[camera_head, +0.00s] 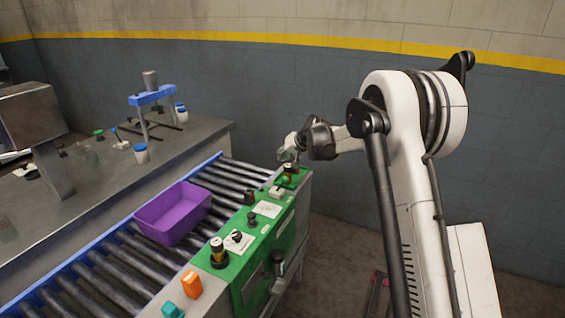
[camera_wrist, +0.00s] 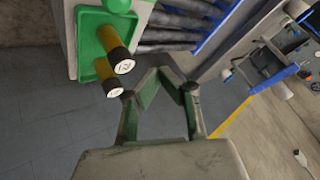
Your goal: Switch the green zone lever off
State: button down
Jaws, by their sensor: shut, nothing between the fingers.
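A green control panel (camera_head: 262,232) runs along the near side of the roller conveyor. Yellow handles with black ends stand on it, one at the near end (camera_head: 218,252) and one at the far end (camera_head: 288,170). I cannot tell for sure which is the green zone lever. My gripper (camera_head: 286,155) is over the panel's far end, close to the far handle. In the wrist view my gripper (camera_wrist: 163,74) is shut and empty. Two yellow, black-ended handles show to its left, an upper one (camera_wrist: 110,44) and a lower one (camera_wrist: 106,76), both apart from the fingers.
A purple bin (camera_head: 172,212) sits on the conveyor rollers (camera_head: 120,262). An orange block (camera_head: 192,284) lies at the panel's near end. A black knob (camera_head: 278,260) sticks out of the panel's side. A grey workbench (camera_head: 100,185) with a blue stand (camera_head: 151,95) is behind.

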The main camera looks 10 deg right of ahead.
jog(key=s+d+r, duration=0.4)
jog(key=s+d, duration=0.1)
jog(key=s, duration=0.2)
jog(key=shift+r, duration=0.3)
